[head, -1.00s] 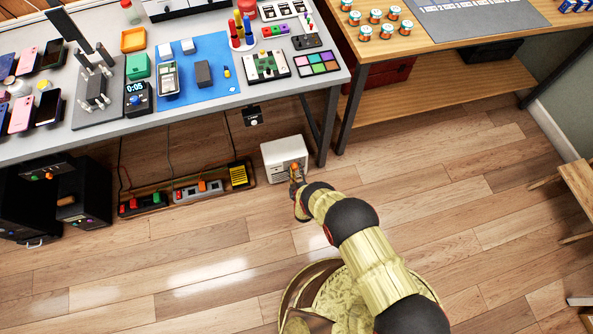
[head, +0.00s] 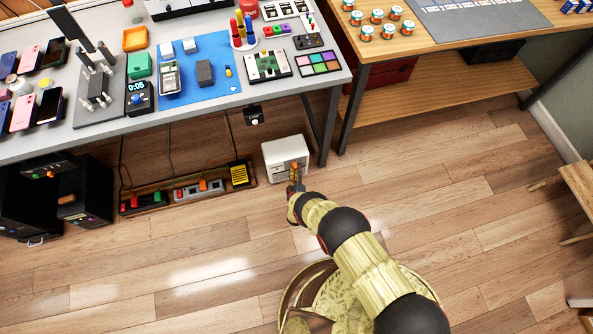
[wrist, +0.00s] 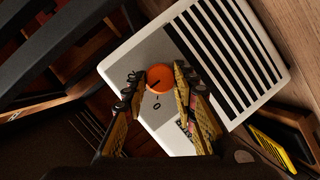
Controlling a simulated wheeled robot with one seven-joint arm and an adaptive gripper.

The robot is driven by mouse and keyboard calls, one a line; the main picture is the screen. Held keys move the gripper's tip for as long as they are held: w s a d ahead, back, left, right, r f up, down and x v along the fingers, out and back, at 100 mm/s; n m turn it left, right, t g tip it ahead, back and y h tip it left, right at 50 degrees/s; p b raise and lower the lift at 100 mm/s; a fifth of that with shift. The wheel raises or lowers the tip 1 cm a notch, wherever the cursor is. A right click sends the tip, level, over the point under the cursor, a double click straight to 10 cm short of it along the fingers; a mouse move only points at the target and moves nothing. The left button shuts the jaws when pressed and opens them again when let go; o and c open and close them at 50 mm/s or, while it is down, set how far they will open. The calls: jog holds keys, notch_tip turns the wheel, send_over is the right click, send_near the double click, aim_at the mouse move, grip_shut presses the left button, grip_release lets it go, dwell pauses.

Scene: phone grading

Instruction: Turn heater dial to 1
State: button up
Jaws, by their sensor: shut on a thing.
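The heater (head: 284,152) is a small white box on the floor under the workbench's right end. In the wrist view the heater (wrist: 262,107) is tilted, with a black slatted grille and a grey panel. Its round orange dial (wrist: 161,77) has a dark pointer line and sits on that panel. A "0" mark shows just below the dial, and other marks are hidden or unreadable. My gripper (wrist: 160,90) has one finger on each side of the dial and is shut on it. In the head view my gripper (head: 296,172) is at the heater's front.
A wooden tray (head: 186,195) with power strips and a yellow label lies left of the heater. The grey workbench (head: 290,94) is above it, and its dark leg (head: 328,128) stands just to the right. The floor (head: 180,258) in front is clear.

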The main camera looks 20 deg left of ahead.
jog(key=shift+a, duration=0.1)
jog(key=o, duration=1)
jog(key=shift+o, duration=0.8)
jog(key=shift+s, duration=0.1)
jog(key=v, duration=1.2)
